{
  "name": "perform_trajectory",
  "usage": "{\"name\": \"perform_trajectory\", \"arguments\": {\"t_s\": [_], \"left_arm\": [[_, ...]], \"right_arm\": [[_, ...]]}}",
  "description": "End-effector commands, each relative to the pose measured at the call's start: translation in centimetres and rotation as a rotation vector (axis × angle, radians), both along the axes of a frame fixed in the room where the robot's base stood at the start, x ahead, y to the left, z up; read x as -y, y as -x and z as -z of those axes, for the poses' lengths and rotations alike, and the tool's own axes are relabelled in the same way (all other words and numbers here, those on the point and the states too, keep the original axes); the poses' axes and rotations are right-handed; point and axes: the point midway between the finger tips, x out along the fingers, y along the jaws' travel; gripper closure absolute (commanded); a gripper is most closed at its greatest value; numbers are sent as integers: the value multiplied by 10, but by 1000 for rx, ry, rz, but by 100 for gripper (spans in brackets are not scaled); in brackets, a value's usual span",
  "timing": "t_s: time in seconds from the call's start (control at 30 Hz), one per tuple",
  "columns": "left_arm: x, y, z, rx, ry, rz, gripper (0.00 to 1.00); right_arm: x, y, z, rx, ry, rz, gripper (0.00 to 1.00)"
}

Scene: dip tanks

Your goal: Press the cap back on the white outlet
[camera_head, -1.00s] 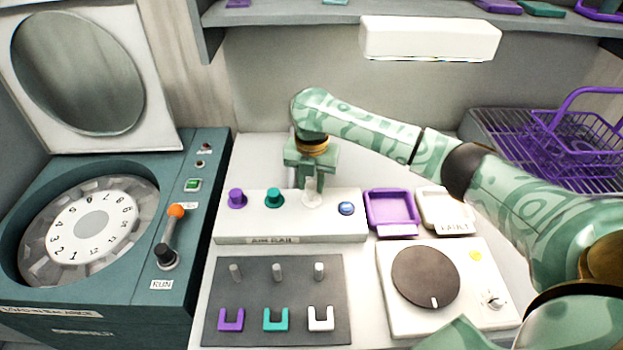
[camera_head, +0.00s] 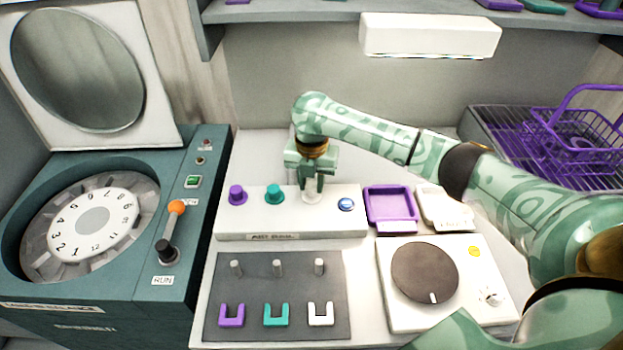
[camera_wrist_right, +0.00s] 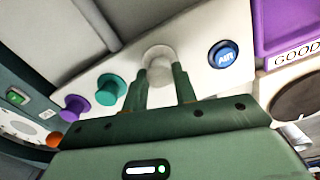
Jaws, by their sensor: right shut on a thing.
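The air rail (camera_head: 225,218) is a white block with a purple outlet cap (camera_head: 237,195), a teal outlet cap (camera_head: 274,194) and a round blue button. My right gripper (camera_head: 312,188) points down at the white outlet, right of the teal cap. It is shut on the white cap (camera_wrist_right: 160,70), which sits between the two green fingers in the right wrist view. The white cap is down at the white outlet's collar (camera_wrist_right: 158,51). The fingers partly hide the join, so I cannot tell whether the cap is fully seated. My left gripper is out of view.
The blue AIR button (camera_head: 346,207) is close to the right of my gripper. A purple tray (camera_head: 391,228) and a white tray are right of the rail. A dark mat (camera_head: 260,300) with pegs and clips lies in front. A teal machine (camera_head: 180,235) stands left.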

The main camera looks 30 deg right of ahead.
Motion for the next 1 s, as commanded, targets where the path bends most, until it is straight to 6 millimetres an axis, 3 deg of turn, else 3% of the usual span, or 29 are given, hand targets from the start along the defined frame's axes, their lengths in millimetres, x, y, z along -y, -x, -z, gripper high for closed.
{"name": "perform_trajectory", "arguments": {"t_s": [0.37, 0.4, 0.47, 0.5, 0.8, 1.0], "left_arm": [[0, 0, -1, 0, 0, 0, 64], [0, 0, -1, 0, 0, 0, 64], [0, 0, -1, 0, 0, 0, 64], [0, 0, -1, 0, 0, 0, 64], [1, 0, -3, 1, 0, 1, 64], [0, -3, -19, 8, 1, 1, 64]], "right_arm": [[0, 0, 2, -1, 1, -1, 93], [0, 0, 2, -1, 1, -1, 67], [0, 0, 2, -1, 1, -1, 50], [0, 0, 2, -1, 1, -1, 47], [0, 0, -1, 1, 1, 0, 47], [1, 0, -37, 4, 1, 0, 47]]}}
